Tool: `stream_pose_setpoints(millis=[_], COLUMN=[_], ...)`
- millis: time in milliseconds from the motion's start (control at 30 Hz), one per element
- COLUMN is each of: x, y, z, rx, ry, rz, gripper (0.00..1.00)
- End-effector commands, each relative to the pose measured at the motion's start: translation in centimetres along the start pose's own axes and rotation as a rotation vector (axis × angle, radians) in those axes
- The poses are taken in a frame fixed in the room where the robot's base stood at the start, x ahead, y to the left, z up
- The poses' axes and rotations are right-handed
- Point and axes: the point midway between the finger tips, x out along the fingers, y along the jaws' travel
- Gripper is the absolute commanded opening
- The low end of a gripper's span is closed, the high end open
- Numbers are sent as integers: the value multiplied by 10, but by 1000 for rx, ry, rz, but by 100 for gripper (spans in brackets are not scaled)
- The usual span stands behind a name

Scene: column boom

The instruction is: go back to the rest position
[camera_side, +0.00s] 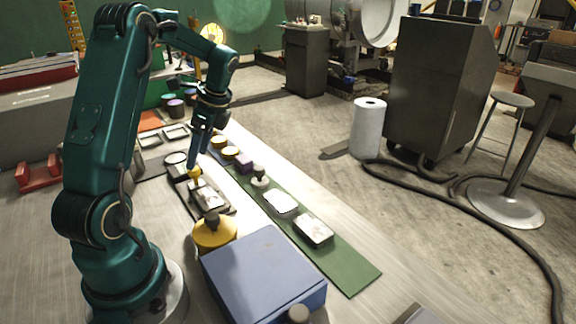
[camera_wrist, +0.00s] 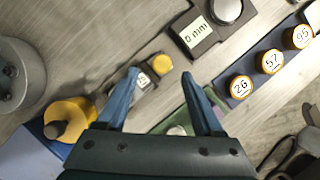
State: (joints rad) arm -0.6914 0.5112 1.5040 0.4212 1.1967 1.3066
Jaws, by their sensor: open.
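My gripper (camera_side: 192,163) points down over the work table in the side view. In the wrist view its two blue fingers (camera_wrist: 162,80) stand wide apart with nothing held between them. A small yellow disc (camera_wrist: 162,63) on a dark block lies just beyond the fingertips. In the side view a yellow piece (camera_side: 195,174) shows close below the fingertips; whether they touch it I cannot tell. A dark gauge reading "0 mm" (camera_wrist: 194,33) lies above in the wrist view.
A blue box (camera_side: 262,270) and a yellow pot with a dark knob (camera_side: 214,234) stand at the front. A green mat (camera_side: 345,268) carries several small items. Yellow discs marked 26 (camera_wrist: 241,86), 57 (camera_wrist: 269,62) and 95 (camera_wrist: 298,37) sit at right in the wrist view.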

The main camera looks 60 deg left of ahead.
Motion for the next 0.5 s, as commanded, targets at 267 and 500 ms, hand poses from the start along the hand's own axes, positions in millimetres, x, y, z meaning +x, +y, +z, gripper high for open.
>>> stream_pose_setpoints(millis=[267, 500], x=[-12, -18], y=[1, -1], z=[0, -5], rx=[1, 16], ry=[1, 3], rz=[2, -20], gripper=[69, 69])
